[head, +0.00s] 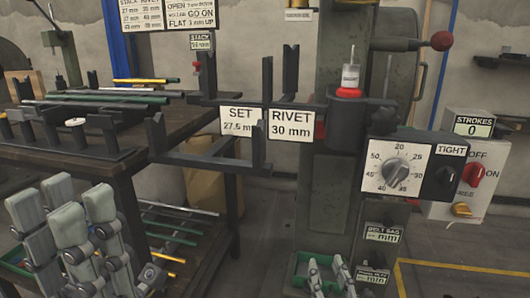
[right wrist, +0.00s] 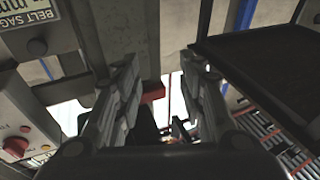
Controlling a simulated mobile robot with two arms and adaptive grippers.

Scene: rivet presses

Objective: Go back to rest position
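My left gripper (head: 62,215) is large and close in the lower left of the head view, fingers pointing up, beside the front of the dark workbench (head: 125,160). Its fingers stand apart and I see nothing held between them. My right gripper (head: 328,272) shows only by its fingertips at the bottom of the head view, in front of the press column, beside a green tray (head: 303,264). In the right wrist view its two fingers (right wrist: 160,95) stand apart with nothing gripped between them.
A strokes control box (head: 462,170) stands at right. Rods (head: 105,98) lie on the bench. Floor at lower right is clear.

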